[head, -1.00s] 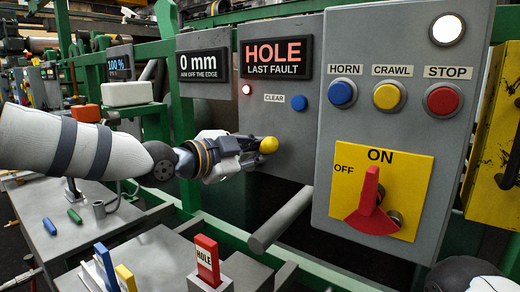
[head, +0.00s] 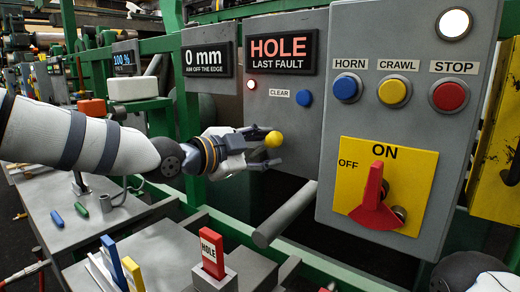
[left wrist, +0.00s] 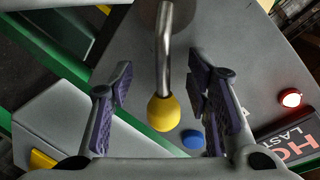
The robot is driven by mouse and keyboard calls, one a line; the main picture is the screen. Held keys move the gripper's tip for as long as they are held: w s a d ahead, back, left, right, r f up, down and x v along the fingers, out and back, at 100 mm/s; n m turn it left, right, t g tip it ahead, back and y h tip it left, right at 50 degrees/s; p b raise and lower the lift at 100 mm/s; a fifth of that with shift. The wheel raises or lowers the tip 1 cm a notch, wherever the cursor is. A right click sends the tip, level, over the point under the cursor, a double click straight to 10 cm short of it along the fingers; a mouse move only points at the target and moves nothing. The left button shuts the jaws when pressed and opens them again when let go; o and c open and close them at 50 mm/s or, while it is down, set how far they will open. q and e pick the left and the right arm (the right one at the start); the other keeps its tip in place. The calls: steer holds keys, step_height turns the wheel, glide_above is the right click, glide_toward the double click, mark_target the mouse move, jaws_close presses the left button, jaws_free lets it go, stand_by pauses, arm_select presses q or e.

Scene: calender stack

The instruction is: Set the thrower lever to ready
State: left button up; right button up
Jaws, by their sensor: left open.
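The thrower lever appears to be the metal rod with a yellow ball knob (head: 274,139) in front of the grey panel under the HOLE display. The left wrist view shows the bent rod and the knob (left wrist: 163,111) between the two purple-padded fingers, with gaps on both sides. My left gripper (head: 266,146) is open around the lever and not closed on it. The lever's pivot and any position marks are not readable. My right gripper is not in view; a white and black part, perhaps of my right arm, shows at the bottom right.
A blue CLEAR button (head: 305,99) is just right of the knob. The control box (head: 335,125) with a red ON/OFF switch (head: 374,195) stands further right. A grey bar (head: 285,214) juts out below. A bench (head: 75,240) with a red HOLE tag (head: 212,254) is below my left arm.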

arm_select(q)
steer(key=v, duration=1.2)
steer(key=shift+f, duration=0.1)
